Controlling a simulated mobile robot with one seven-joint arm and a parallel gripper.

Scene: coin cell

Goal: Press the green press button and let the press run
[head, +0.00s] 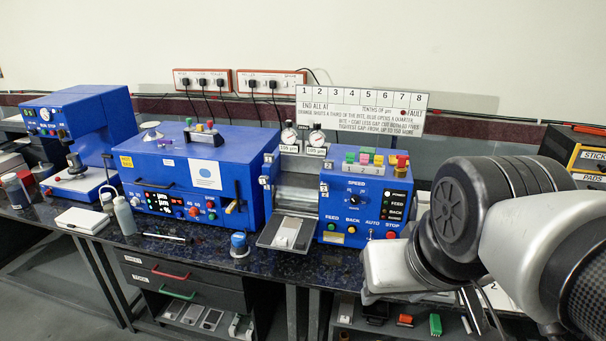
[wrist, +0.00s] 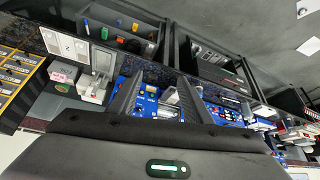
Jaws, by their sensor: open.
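A blue press-like machine (head: 88,112) stands at the far left of the bench in the head view, with a small front panel (head: 46,116) of controls. The colours of its small buttons are hard to make out. Its ram (head: 75,162) sits above a white base plate. My gripper (wrist: 160,80) is open and empty in the wrist view, its dark fingers spread with blue machines beyond them. In the head view my arm is at the right, far from the left machine, and the gripper is mostly hidden behind it. No contact with a button shows.
A blue roller machine (head: 365,204) with a green feed button (head: 331,227) stands right of centre. A blue box-shaped unit (head: 190,180) stands between the machines. A white bottle (head: 124,215) and a blue-capped jar (head: 239,244) stand near the bench front. Drawers (head: 185,286) lie below.

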